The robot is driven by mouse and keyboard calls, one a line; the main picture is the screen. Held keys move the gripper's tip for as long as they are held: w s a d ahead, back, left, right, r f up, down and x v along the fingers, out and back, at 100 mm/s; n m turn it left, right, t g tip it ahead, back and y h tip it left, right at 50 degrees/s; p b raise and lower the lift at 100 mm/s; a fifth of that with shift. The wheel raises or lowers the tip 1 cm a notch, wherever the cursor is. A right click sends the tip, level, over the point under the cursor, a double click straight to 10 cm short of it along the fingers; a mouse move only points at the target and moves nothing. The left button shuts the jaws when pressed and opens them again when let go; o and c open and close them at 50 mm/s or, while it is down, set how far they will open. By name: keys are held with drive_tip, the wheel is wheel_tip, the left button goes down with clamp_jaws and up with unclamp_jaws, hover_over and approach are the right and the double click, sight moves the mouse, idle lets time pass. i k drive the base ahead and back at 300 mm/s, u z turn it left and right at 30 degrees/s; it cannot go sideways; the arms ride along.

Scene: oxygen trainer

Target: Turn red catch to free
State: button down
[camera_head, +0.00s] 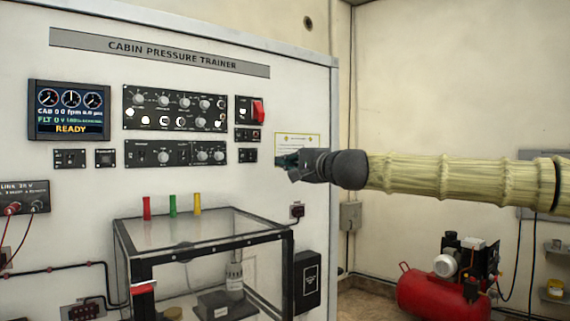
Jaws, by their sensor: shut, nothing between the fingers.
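A small red piece that looks like the red catch (143,288) sits at the front left post of the clear, black-framed box (190,251). Its markings are too small to read, so I cannot tell whether it stands at free. Another red part, a guard-like cover (258,110), is on the small black panel at the upper right of the trainer board. My gripper (284,162) is shut and empty, in front of the board's right part near a yellow-edged notice. It is apart from both red parts, above and right of the box.
Red, green and yellow upright pieces (172,205) stand along the box's top. Black knob panels (175,109) and a display reading READY (69,110) are on the board (80,210). A red compressor (430,292) stands at the lower right. Red leads hang at the left.

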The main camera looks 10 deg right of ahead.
sight(138, 287)
drive_tip(key=k, duration=1)
